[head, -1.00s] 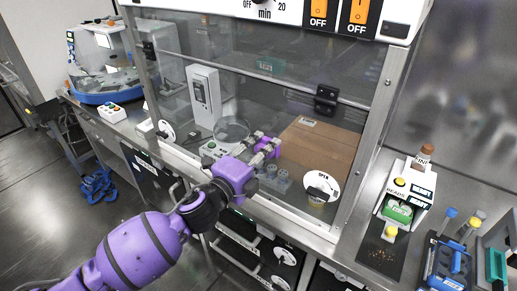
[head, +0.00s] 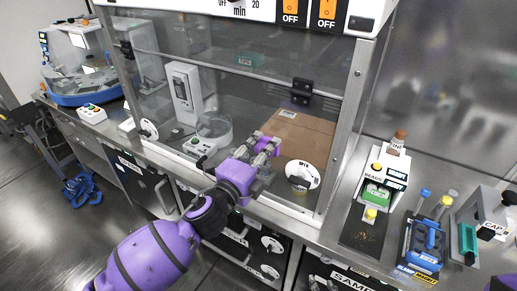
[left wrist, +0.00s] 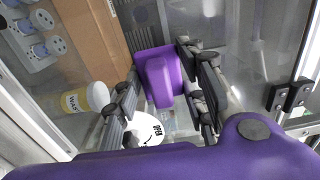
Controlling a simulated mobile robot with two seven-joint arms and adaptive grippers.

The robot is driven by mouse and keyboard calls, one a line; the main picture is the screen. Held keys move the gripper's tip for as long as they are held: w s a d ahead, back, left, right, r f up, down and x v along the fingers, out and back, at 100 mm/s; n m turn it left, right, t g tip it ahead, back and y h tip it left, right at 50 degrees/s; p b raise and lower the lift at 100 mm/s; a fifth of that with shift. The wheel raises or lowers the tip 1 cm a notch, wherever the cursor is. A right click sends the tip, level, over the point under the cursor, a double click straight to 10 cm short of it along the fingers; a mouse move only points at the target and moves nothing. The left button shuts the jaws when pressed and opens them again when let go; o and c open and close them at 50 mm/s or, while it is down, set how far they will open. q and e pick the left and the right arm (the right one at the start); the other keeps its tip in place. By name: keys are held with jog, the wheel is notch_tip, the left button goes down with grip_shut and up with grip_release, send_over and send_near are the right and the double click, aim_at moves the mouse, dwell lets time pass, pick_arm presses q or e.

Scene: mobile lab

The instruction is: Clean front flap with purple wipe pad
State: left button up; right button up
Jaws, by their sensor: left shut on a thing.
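The front flap (head: 235,95) is the clear glass panel on the front of the cabinet, with a horizontal bar across it and black fittings. My left gripper (head: 264,148) is in front of the lower part of the flap, left of the round white dial sign. It is shut on the purple wipe pad (head: 268,142). The pad also shows in the left wrist view (left wrist: 160,75) between the fingers (left wrist: 163,92). The pad is at or very close to the glass; contact cannot be told. My right gripper is out of view.
The round white dial sign (head: 303,174) is just right of the pad. Behind the glass are a brown board (head: 300,130) and a balance (head: 213,135). Drawers are below the flap.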

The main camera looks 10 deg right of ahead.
aim_at(247, 135)
pick_arm(q)
jog(key=shift+s+d, duration=0.8)
jog(key=shift+d, duration=0.3)
jog(key=shift+r, duration=0.1)
jog(key=shift+w+a, duration=1)
jog(key=shift+a, duration=0.35)
jog(key=shift+w+a, duration=1)
jog(key=shift+a, duration=0.4)
jog(key=shift+w+a, duration=1)
jog(key=shift+a, duration=0.35)
jog(key=shift+v, duration=3)
